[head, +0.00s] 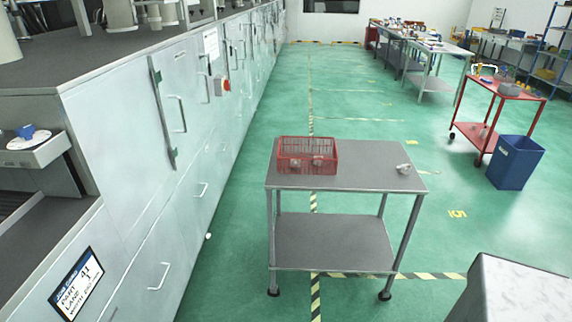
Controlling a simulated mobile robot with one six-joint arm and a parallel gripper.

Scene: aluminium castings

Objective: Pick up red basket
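The red basket (307,146) is a rectangular crate with slatted sides. It sits upright on the left part of the grey top of a two-shelf metal cart (365,177). Small greyish pieces seem to show at its front side, but I cannot tell what they are. My gripper is not in view.
A small metal part (403,169) lies on the cart's right side. Grey cabinets (150,150) line the left. A pale block (515,290) stands at the lower right. A blue bin (515,163) and a red cart (504,90) stand right. Green floor between is clear.

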